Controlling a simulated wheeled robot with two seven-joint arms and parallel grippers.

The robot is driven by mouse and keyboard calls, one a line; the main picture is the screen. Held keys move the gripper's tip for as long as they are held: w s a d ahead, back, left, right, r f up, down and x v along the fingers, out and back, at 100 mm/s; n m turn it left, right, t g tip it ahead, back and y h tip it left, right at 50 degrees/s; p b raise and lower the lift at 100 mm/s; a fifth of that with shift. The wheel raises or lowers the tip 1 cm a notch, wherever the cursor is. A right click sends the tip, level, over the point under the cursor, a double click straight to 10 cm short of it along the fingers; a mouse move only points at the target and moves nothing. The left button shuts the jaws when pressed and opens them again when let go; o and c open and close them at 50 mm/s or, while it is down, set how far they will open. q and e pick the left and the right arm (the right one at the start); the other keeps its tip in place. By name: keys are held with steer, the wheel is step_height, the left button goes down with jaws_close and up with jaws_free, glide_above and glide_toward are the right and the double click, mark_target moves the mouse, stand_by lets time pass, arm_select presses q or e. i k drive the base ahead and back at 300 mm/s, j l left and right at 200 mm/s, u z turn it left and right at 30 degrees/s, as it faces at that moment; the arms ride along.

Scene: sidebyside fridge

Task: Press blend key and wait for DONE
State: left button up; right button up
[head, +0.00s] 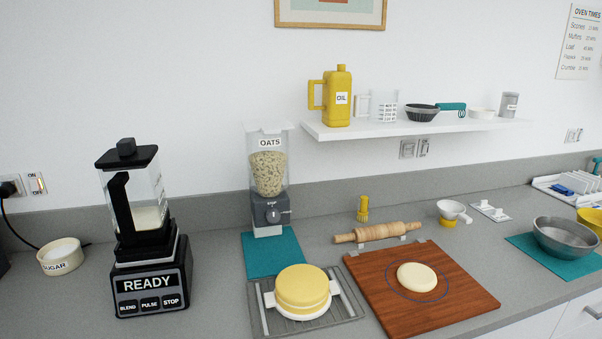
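The blender (144,245) stands upright on the left part of the grey counter, with its black lid on. Its jug (148,190) holds some pale content in the lower part. The display (148,284) on its base reads READY. Below the display are three black keys in a row: the BLEND key (128,307) on the left, the PULSE key (150,304) in the middle and the STOP key (171,300) on the right. Nothing covers the keys. Neither of my grippers is in the head view.
A sugar bowl (62,257) stands left of the blender. An oats dispenser (268,180) stands to its right, behind a yellow-lidded dish (302,289) on a rack. Further right are a rolling pin (377,233) and a wooden board (430,305) with dough. The counter before the blender is clear.

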mark_target(130, 306)
steer(key=u, duration=1.3)
